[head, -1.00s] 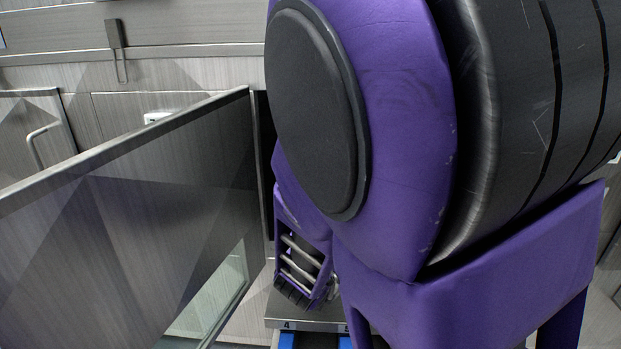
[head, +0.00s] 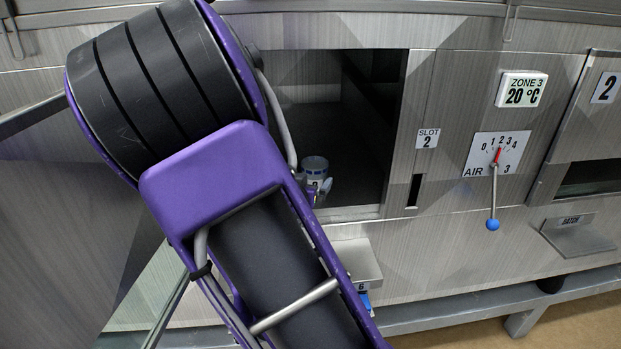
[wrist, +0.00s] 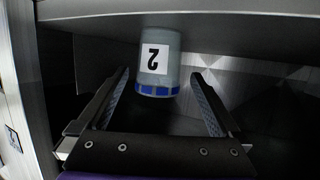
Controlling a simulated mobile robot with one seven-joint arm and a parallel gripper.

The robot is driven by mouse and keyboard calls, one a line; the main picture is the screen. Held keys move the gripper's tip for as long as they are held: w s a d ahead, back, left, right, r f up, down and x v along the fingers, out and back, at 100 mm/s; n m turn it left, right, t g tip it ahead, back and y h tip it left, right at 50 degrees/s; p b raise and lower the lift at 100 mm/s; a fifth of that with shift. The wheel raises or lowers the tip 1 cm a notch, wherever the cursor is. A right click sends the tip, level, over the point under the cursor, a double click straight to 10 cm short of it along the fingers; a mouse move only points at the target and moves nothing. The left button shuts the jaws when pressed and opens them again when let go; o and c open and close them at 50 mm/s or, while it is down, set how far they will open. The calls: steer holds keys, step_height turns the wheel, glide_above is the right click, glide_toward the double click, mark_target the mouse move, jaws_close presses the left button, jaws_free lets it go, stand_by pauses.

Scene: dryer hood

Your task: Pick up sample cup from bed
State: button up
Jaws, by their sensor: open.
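The sample cup is a pale cylinder with a white label marked 2 and a blue band. My gripper (wrist: 160,77) is open, with one finger on each side of the cup and a visible gap on both sides. In the head view my arm hides most of the gripper. The bed (head: 350,213) is the compartment floor, mostly in shadow.
The compartment's right wall (head: 402,130) and top edge bound the opening. To the right are a ZONE 3 20 °C display (head: 521,90), an AIR dial with a blue-knobbed lever (head: 493,210) and a BATCH ledge (head: 578,236). A small grey shelf (head: 355,262) juts out below.

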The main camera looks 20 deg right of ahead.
steer(key=b+x, duration=0.1)
steer(key=x, duration=0.4)
steer(key=shift+w+d, duration=0.15)
steer(key=c, duration=1.2)
steer(key=shift+r, duration=0.1)
